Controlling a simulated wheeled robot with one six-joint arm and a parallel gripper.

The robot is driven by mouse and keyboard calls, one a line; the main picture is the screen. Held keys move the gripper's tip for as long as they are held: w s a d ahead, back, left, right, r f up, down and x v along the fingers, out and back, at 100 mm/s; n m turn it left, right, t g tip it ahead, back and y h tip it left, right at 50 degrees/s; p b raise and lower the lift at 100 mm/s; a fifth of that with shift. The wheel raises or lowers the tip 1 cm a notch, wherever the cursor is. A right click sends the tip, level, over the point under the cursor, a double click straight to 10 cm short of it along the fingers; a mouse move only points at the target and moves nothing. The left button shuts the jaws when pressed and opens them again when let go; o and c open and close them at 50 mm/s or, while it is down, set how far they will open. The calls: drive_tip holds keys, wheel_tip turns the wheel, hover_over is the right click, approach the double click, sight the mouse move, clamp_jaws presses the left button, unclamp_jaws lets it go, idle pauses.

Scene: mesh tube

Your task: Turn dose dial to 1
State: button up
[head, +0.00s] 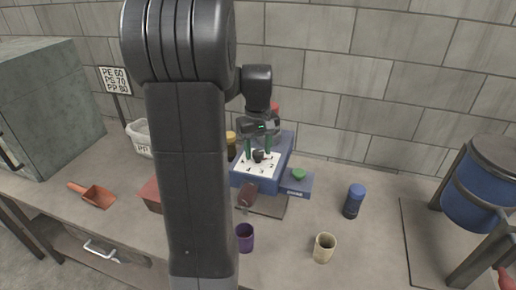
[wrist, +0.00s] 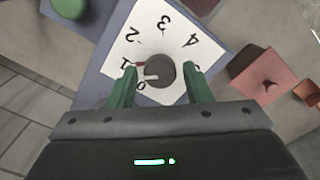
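The dose dial is a dark round knob (head: 258,156) on a white plate (head: 246,168) with numbers 0 to 4, on top of a blue box (head: 282,146). In the wrist view the knob (wrist: 161,70) has a pale pointer line on its left side, toward the area between 0 and 1. A small red mark sits near the 1, which a finger partly hides. My gripper (wrist: 162,76) is open, its green fingers on either side of the knob with a visible gap at each side. It also shows above the dial in the head view (head: 258,149).
A green button (head: 299,174) stands on a small blue block right of the box. A spout and a purple cup (head: 245,238) are in front. A cream cup (head: 324,247) and blue-capped jar (head: 354,201) stand right. A reddish box (wrist: 264,82) is close beside the plate.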

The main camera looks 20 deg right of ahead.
sight(258, 152)
drive_tip(key=shift+o, duration=0.4)
drive_tip(key=shift+r, duration=0.3)
wheel_tip(258, 152, up, 13)
drive_tip(key=b, duration=0.1)
wheel_tip(258, 152, down, 14)
drive_tip(key=shift+r+p, duration=0.15)
drive_tip(key=shift+p, duration=0.35)
idle(0.4)
